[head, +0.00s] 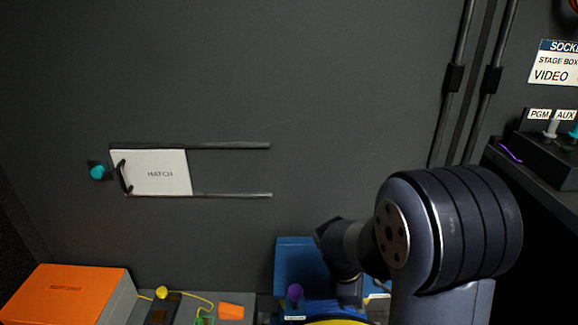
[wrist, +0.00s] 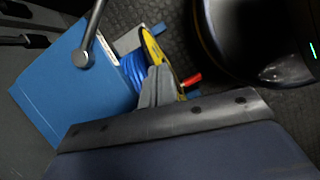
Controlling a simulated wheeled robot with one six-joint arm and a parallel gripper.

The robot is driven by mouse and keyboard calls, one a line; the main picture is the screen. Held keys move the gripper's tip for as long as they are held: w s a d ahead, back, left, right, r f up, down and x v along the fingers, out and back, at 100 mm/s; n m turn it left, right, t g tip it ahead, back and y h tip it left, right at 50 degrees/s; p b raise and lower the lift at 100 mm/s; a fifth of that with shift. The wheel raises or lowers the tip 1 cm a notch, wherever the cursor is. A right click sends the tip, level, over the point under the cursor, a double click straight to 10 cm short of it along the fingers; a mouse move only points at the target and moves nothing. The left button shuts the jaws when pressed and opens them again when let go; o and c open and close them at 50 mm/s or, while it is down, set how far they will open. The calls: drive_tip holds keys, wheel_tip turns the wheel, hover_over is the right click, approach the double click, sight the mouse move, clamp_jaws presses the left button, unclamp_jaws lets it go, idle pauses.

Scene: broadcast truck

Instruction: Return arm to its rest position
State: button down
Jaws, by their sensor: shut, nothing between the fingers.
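My gripper (wrist: 158,72) shows in the wrist view as grey fingers closed together with nothing between them. The fingers are not clear there. The arm is bent and low.
A white hatch panel (head: 150,172) with a black handle sits between two rails on the wall. An orange-topped box (head: 65,294) stands at lower left. A dark shelf (head: 545,170) with switches is at right.

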drive_tip(key=shift+w+a+r+m+g, duration=0.15)
drive_tip(key=shift+w+a+m+g, duration=0.15)
drive_tip(key=shift+w+a+m, duration=0.55)
drive_tip(key=shift+a, duration=0.55)
drive_tip(key=shift+d, duration=0.1)
